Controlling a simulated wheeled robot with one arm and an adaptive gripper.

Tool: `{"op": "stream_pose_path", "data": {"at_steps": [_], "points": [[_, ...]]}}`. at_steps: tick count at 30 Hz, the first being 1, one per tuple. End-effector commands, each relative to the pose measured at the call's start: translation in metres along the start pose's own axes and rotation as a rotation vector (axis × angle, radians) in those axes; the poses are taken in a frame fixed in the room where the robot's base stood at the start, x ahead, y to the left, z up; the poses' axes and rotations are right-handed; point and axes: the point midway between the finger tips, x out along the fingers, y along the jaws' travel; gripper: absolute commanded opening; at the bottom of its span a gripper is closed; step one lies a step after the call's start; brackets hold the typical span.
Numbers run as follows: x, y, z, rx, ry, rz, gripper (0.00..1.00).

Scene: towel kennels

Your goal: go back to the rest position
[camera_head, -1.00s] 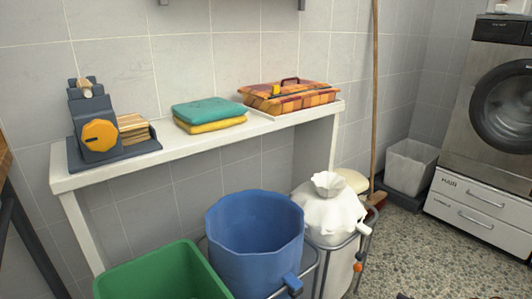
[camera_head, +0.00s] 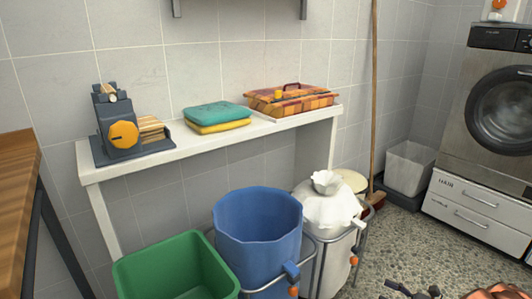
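The task names no object, only a rest position. At the bottom right edge of the head view, dark and orange parts (camera_head: 490,291) show, cut off by the frame; they may be part of my arm. A white shelf table (camera_head: 200,150) stands against the tiled wall. On it are a grey device with an orange dial (camera_head: 123,133), a teal towel (camera_head: 217,113) on a yellow towel (camera_head: 219,126), and a plaid lidded box (camera_head: 291,100).
A green bin (camera_head: 175,268), a blue bin (camera_head: 258,222) and a white bagged bin (camera_head: 328,210) stand before the shelf. A wooden table (camera_head: 18,200) is at left. A broom (camera_head: 374,90), grey bin (camera_head: 408,166) and washer (camera_head: 497,105) are at right. Speckled floor is open at lower right.

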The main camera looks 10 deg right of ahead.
Motion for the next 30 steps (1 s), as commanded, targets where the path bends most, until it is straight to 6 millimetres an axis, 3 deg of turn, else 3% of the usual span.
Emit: {"op": "stream_pose_path", "data": {"at_steps": [8,14,21,30], "points": [[0.064,0.017,0.098,-0.093,-0.007,0.178,0.58],[0.111,0.047,0.175,-0.181,-0.006,0.343,0.58],[0.153,0.095,0.257,-0.296,0.014,0.54,0.58],[0.18,0.164,0.347,-0.452,0.054,0.783,0.58]]}}
